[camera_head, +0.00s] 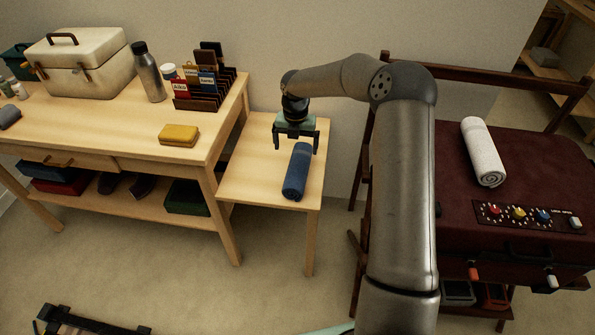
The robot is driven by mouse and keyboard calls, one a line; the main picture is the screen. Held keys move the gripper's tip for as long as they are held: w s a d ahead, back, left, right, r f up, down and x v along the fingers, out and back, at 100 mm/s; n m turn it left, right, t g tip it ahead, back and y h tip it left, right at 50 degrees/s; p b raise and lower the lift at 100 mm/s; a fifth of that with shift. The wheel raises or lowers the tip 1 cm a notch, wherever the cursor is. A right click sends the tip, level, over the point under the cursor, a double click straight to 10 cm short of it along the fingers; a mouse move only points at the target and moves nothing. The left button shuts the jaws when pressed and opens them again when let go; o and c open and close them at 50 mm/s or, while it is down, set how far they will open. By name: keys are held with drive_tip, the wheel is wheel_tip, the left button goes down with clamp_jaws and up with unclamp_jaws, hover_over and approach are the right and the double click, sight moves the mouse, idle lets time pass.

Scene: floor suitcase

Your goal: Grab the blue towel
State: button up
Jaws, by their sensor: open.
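A rolled blue towel (296,178) lies on a small light wooden side table (244,178), its length running from the back toward the front edge. My gripper (295,146) is open and empty. It points down over the far end of the towel, with its fingers to either side of that end as seen from here. I cannot tell how high the fingertips are above the table. The far end of the towel shows between the fingers.
A longer wooden table (115,130) on the left holds a cream case (85,70), a metal bottle (148,75), a card rack (205,90) and a yellow pouch (179,134). On the right, a dark red suitcase (470,205) stands on a rack with a white rolled towel (483,150) on it.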

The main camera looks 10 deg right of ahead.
sight(297, 162)
wheel_tip(297, 162, down, 5)
drive_tip(key=shift+f, duration=0.1)
drive_tip(key=shift+s+d+f+b, duration=0.1)
drive_tip(key=shift+f+b, duration=0.15)
drive_tip(key=shift+f, duration=1.1)
drive_tip(key=shift+s+d+f+b, duration=0.1)
drive_tip(key=shift+f+b, duration=0.15)
drive_tip(key=shift+f, duration=1.05)
drive_tip(key=c, duration=1.2)
